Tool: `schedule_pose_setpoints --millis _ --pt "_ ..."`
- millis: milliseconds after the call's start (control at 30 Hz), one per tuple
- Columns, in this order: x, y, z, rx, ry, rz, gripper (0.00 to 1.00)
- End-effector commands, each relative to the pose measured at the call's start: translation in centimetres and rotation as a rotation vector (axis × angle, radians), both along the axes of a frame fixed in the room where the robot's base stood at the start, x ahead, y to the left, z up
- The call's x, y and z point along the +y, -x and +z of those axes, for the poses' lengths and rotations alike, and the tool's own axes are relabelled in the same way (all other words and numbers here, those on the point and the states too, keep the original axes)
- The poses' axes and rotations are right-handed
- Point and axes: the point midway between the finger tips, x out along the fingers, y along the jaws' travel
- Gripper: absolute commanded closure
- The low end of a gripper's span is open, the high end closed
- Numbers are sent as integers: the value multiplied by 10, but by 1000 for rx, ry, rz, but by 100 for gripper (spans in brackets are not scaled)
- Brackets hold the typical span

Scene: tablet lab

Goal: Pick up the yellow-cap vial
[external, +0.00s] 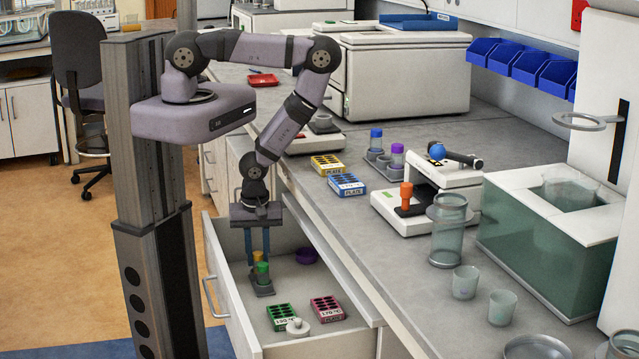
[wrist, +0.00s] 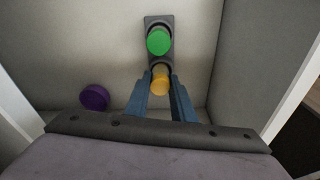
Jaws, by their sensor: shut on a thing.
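The yellow-cap vial (wrist: 160,82) stands in a small dark rack (wrist: 152,20) inside the open drawer. In the external view its yellow cap (external: 257,256) shows between my fingers. My gripper (wrist: 160,92) is shut on the yellow-cap vial, with one blue finger on each side of it. The vial appears still seated in the rack. A green-cap vial (wrist: 159,40) stands in the rack's other hole, just beyond the yellow one; its cap also shows in the external view (external: 262,268).
The drawer also holds a purple round thing (external: 306,256), a green block (external: 281,315), a pink block (external: 327,308) and a pale round-topped thing (external: 298,327). Drawer walls (external: 230,290) stand close around. The bench (external: 400,260) with glassware and vials lies to the right.

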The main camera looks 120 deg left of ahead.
Motion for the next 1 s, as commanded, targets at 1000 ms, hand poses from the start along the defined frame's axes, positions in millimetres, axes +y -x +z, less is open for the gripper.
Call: schedule_pose_setpoints --millis 1000 --pt "0 0 85 0 0 0 100"
